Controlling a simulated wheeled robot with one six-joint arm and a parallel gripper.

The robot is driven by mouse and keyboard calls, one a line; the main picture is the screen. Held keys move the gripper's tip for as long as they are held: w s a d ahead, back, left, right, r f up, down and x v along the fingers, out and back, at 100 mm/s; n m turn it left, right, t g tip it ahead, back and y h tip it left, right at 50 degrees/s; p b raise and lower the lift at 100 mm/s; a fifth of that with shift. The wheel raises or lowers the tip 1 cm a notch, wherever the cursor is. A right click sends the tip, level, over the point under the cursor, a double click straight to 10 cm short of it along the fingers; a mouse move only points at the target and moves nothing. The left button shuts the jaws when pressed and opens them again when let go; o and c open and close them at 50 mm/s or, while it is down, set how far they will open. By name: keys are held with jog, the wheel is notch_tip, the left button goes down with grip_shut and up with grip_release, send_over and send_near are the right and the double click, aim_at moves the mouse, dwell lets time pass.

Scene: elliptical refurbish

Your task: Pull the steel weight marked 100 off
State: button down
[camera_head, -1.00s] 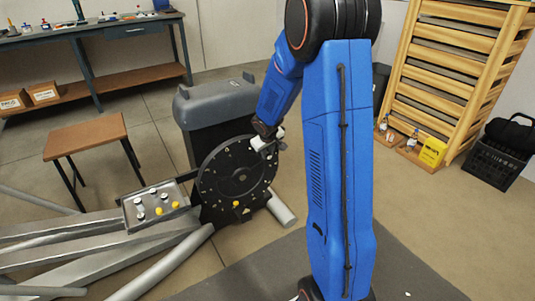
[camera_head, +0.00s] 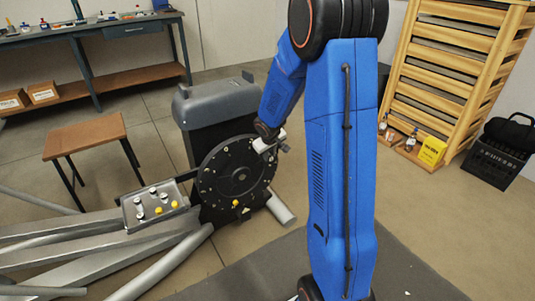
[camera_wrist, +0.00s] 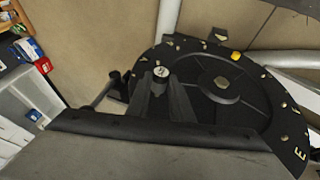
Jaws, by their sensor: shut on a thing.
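A black round disc (camera_head: 222,180) stands upright on the elliptical machine, with small fittings around its rim; it also fills much of the wrist view (camera_wrist: 255,112). My gripper (camera_head: 268,143) is at the disc's upper right edge in the head view. In the wrist view my gripper (camera_wrist: 164,84) has its two dark fingers closed on a small steel weight (camera_wrist: 161,71) at the disc's rim. Its mark is too small to read, and I cannot tell whether it still touches the disc. A yellow weight (camera_head: 235,203) sits low on the disc.
A grey tray (camera_head: 129,213) with several steel and yellow weights rests on the machine's frame left of the disc. A wooden stool (camera_head: 85,135) stands behind it. A grey machine housing (camera_head: 215,100) rises behind the disc. Wooden shelves (camera_head: 450,60) stand at right.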

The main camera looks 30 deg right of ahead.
jog(key=s, duration=1.5)
jog(key=shift+d, duration=0.25)
dwell(0.8)
